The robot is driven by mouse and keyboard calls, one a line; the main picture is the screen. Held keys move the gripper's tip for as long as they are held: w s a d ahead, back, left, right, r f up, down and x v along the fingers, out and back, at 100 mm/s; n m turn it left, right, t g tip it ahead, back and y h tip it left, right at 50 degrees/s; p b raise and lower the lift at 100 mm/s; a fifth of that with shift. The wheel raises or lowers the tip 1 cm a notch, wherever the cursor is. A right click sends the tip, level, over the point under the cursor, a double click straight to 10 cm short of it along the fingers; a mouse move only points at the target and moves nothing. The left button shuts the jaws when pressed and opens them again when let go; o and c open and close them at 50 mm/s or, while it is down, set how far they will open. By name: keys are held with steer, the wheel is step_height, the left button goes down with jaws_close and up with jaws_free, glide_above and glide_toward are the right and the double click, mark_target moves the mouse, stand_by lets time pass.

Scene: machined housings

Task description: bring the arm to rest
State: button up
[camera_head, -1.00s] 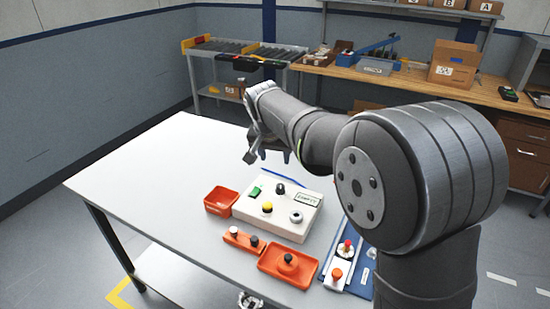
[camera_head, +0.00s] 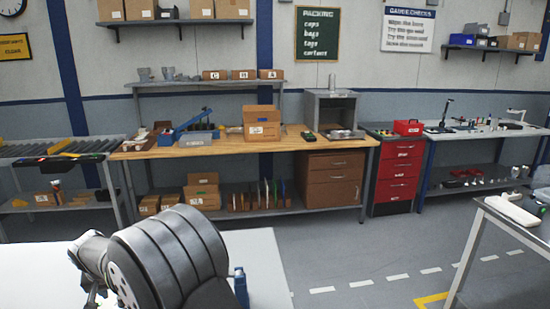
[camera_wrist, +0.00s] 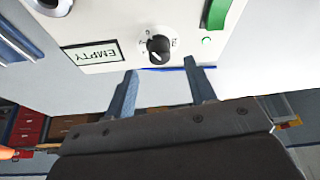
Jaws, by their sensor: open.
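My gripper (camera_wrist: 164,84) shows in the wrist view with its two blue-grey fingers apart and nothing between them. The fingers appear clear of the knob. In the head view my arm fills the lower left. The gripper is mostly hidden there, and the box is out of view.
The white table (camera_head: 262,262) shows beside my arm. Behind it is a wooden workbench (camera_head: 225,146) with cartons (camera_head: 262,125), then a red drawer cabinet (camera_head: 397,175). A grey table (camera_head: 510,228) stands at the right. Open floor lies between.

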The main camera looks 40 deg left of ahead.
steer(key=shift+x, duration=2.05)
steer(key=v, duration=1.8)
steer(key=x, duration=1.7)
steer(key=shift+w+f, duration=0.1)
steer(key=shift+f, duration=0.1)
steer(key=shift+w+a+f, duration=0.1)
steer(key=shift+a+f, duration=0.1)
steer(key=shift+f, duration=0.1)
steer(key=shift+d+r+n+g+y, duration=0.1)
steer(key=shift+n+g+y, duration=0.4)
steer(key=shift+n, duration=1.3)
steer(key=shift+w+n+g, duration=0.1)
steer(key=shift+n+g, duration=0.45)
steer(key=shift+n, duration=0.75)
steer(key=shift+w+n+g, duration=0.1)
steer(key=shift+n+g, duration=0.45)
steer(key=shift+n, duration=0.75)
steer(key=n+g, duration=0.1)
steer(key=n, duration=0.1)
steer(key=n+h, duration=0.1)
steer(key=n, duration=0.1)
steer(key=shift+w+n+g, duration=0.1)
steer(key=shift+n+g, duration=0.3)
steer(key=shift+n+g+h, duration=0.5)
steer(key=shift+n+g, duration=0.1)
steer(key=shift+n, duration=1.4)
